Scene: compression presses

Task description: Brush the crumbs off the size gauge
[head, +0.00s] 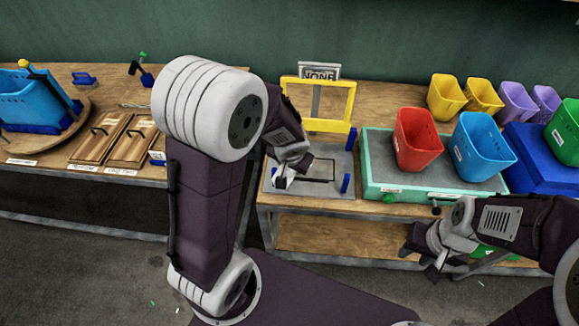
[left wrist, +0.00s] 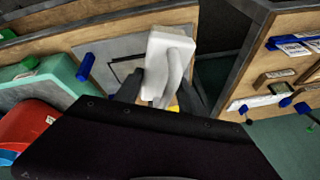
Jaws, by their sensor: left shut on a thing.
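The size gauge appears to be the grey plate (head: 335,189) with a black rectangle outline, blue posts and an upright yellow frame (head: 318,124). Part of the plate (left wrist: 112,47) also shows in the left wrist view. My left gripper (head: 292,165) is over the plate's left part, partly hidden by its own wrist. In the left wrist view, the left gripper (left wrist: 163,92) is shut on a white block-like tool (left wrist: 172,48). I cannot tell whether the tool touches the plate. I cannot make out crumbs on the plate. My right gripper (head: 424,257) looks open and empty, in front of the bench edge.
A teal-edged grey tray (head: 378,183) right of the gauge bears a red bin (head: 416,139) and a blue bin (head: 482,146). Yellow and purple bins stand behind. Wooden boards (head: 132,143) and a blue bin on a round board (head: 60,143) are left. Small bits lie on the floor.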

